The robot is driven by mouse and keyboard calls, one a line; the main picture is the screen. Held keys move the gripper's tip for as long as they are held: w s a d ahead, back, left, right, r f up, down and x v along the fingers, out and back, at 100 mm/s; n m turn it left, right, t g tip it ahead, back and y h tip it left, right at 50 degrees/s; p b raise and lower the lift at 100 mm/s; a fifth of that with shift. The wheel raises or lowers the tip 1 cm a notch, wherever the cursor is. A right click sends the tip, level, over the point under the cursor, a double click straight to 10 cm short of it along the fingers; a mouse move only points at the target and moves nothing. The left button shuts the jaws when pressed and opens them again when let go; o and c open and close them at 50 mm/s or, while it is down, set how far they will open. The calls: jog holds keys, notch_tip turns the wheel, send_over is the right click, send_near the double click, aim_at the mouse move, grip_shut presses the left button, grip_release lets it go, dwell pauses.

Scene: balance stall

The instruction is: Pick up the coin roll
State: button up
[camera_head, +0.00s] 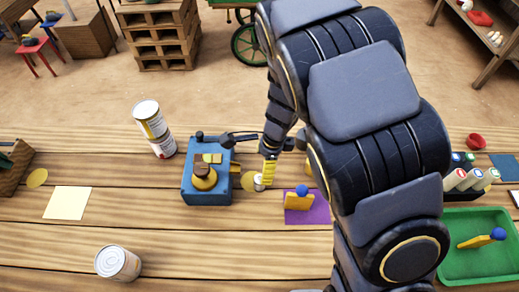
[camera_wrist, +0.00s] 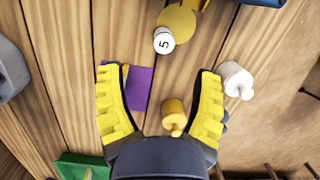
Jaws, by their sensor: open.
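A short white cylinder with a 5 on its end, which looks like the coin roll (camera_wrist: 164,42), stands by a yellow disc (camera_wrist: 176,22) in the wrist view. In the head view the roll (camera_head: 259,183) shows just below the yellow fingers, beside the disc (camera_head: 248,181) and right of the blue scale. My gripper (camera_wrist: 160,100) is open and empty, its two yellow fingers wide apart. The roll lies beyond the fingertips, not between them. In the head view my gripper (camera_head: 268,172) is seen edge-on, partly covering the roll; I cannot tell its exact height.
The blue scale (camera_head: 207,190) stands left; stacked cans (camera_head: 154,128) are behind it. A purple mat (camera_head: 318,211) carries a yellow block with a blue knob. A yellow weight (camera_wrist: 173,112) and white weight (camera_wrist: 238,80) stand nearby. A green tray (camera_head: 480,272) is at right.

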aim_at(258, 182)
jog(key=f, duration=0.1)
jog(key=f+m, duration=0.1)
jog(key=f, duration=0.1)
jog(key=shift+w+a+f+m, duration=0.15)
jog(key=shift+w+m, duration=0.15)
jog(key=shift+w, duration=0.1)
jog(key=shift+s+a+f, duration=0.1)
jog(key=shift+a+f, duration=0.05)
jog(key=shift+f, duration=1.05)
jog(key=shift+w+a+f, duration=0.1)
jog(key=shift+a+f, duration=0.1)
jog(key=shift+f, duration=1)
jog(key=shift+s+a+f, duration=0.1)
jog(key=shift+a+f, duration=0.05)
jog(key=shift+f, duration=1.05)
grip_shut()
